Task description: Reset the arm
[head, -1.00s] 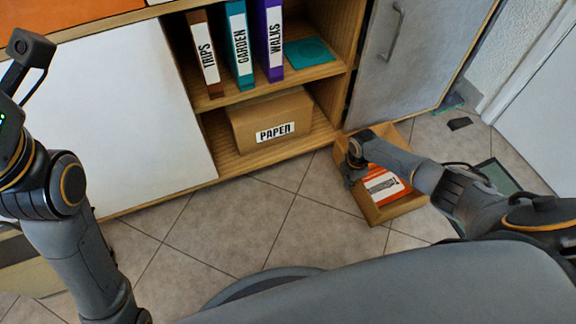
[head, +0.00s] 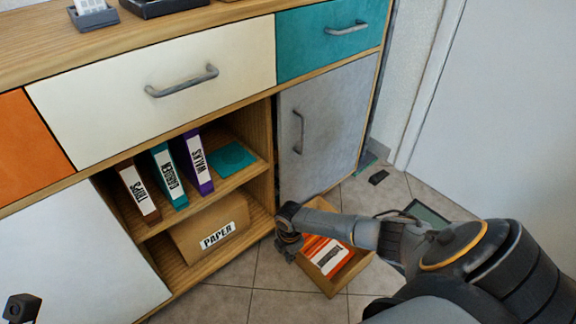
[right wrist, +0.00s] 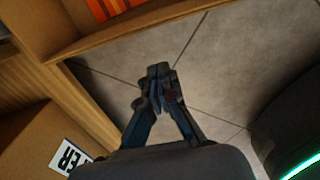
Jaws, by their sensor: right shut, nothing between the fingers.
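My right gripper (head: 288,250) hangs low beside the left edge of an open wooden box on the floor. In the right wrist view its fingers (right wrist: 158,72) are together with nothing between them, above bare tile. My right arm comes in from the lower right of the head view. Only a small dark part of my left arm shows at the lower left corner; its gripper is out of view.
The wooden box (head: 355,268) holds an orange and white item (head: 327,256). A cabinet holds upright binders (head: 168,176), a teal flat item (head: 232,157) and a PAPER box (head: 190,235). The grey door (head: 330,125) is shut. Floor tiles are free in front.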

